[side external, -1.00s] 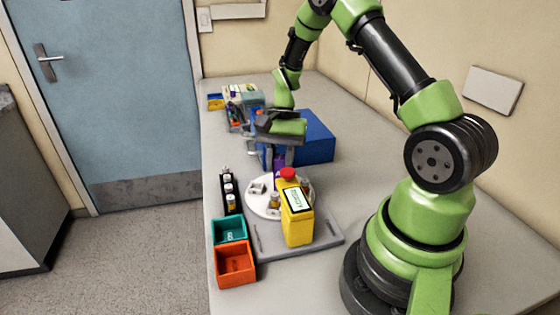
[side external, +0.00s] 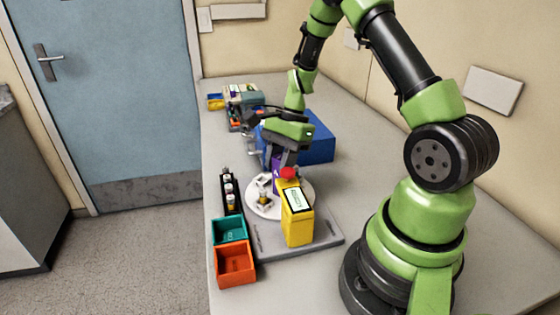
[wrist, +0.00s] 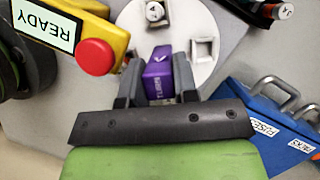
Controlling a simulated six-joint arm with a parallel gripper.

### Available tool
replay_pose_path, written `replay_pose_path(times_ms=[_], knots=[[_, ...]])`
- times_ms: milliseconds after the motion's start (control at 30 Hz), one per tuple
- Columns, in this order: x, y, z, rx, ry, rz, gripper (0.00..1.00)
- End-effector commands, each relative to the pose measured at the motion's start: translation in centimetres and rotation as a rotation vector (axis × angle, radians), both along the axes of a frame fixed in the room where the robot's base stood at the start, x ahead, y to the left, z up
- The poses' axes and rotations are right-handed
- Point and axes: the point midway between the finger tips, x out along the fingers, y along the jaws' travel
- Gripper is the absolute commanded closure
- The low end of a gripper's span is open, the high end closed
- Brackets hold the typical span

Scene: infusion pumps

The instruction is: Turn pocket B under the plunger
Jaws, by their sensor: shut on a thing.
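My gripper (wrist: 158,88) is shut on a purple block (wrist: 157,75) above the white turntable (wrist: 185,20); the block also shows in the side view (side external: 277,172). The turntable (side external: 252,207) carries white square pockets, one of them empty (wrist: 203,50). A vial (wrist: 155,12) stands in another pocket, and a vial (side external: 262,196) shows near the turntable's front in the side view. The yellow unit (side external: 297,222) has a red domed knob (wrist: 95,56) and a screen reading READY (wrist: 45,25). It hides part of the turntable. I cannot make out pocket letters or a separate plunger.
A rack of vials (side external: 229,197) stands left of the turntable. Teal (side external: 229,231) and orange (side external: 235,264) bins stand in front. A blue box (side external: 318,140) with labels and metal handles is close behind my gripper. Bare bench lies right of the yellow unit.

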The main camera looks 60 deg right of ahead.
Motion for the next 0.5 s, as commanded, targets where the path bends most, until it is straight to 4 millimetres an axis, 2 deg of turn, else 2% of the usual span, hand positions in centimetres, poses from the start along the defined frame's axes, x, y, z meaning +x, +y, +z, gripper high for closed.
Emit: replay_pose_path(times_ms=[500], knots=[[0.0,-0.1,0.15,-0.002,-0.003,-0.261,1.0]])
